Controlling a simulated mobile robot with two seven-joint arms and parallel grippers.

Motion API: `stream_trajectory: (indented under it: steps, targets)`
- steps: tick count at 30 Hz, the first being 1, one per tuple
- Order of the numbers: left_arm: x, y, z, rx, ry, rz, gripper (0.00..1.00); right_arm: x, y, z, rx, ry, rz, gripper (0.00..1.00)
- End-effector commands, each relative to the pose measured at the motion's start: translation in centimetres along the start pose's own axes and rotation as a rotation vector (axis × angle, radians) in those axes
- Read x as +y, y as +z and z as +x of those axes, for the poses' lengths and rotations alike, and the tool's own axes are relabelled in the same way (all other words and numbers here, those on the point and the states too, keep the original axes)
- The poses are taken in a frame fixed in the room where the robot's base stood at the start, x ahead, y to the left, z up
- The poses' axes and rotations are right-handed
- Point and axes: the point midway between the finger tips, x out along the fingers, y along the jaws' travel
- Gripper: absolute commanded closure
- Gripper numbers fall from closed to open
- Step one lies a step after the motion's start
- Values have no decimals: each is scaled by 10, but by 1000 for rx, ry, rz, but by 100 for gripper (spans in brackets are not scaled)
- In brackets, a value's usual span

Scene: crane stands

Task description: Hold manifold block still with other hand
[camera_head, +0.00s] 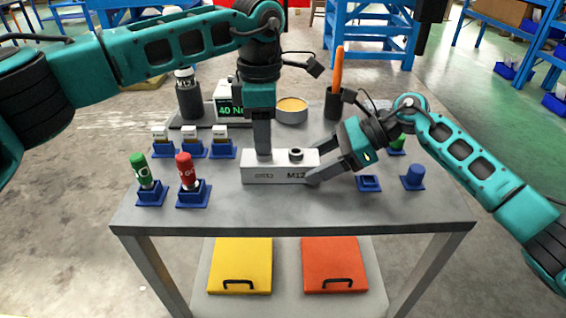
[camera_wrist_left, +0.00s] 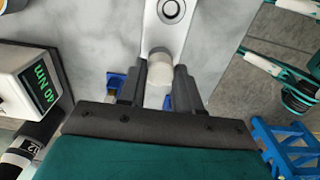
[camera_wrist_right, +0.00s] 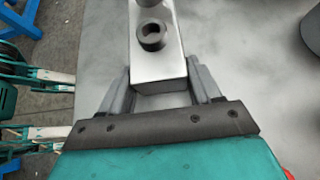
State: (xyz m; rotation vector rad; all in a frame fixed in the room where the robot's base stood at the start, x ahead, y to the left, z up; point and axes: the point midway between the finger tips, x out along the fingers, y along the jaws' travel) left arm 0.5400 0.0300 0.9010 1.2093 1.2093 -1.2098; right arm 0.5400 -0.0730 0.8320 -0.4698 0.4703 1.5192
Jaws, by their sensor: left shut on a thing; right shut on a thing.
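The white manifold block (camera_head: 268,173), marked M12, lies on the grey table near its middle. A dark round port (camera_head: 296,153) shows on its top. My right gripper (camera_head: 318,172) comes in low from the right and is shut on the block's right end; its fingers flank the block in the right wrist view (camera_wrist_right: 157,92). My left gripper (camera_head: 264,152) points straight down over the block's left part. It is shut on a pale cylindrical piece (camera_wrist_left: 160,72) standing at the block's top. The fingers hide most of this piece in the head view.
Green (camera_head: 140,168) and red (camera_head: 186,170) capped pieces stand in blue holders at the front left. Several small holders stand behind them. A 40 Nm display (camera_head: 229,106), a shallow bowl (camera_head: 291,110) and a black cup (camera_head: 335,104) are behind the block. The front table strip is clear.

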Motion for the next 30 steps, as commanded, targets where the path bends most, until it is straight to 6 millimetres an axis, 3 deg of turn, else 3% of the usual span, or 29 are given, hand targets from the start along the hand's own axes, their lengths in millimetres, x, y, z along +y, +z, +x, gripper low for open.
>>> stream_trajectory:
  steps: [5,23,30]
  targets:
    - [0,0,0,0,0,0,100,0,0,0,0,1,0,78]
    - [0,0,-3,0,1,-14,100,0,0,0,0,1,0,78]
    - [0,0,-4,-1,2,-285,100,0,0,0,0,0,0,78]
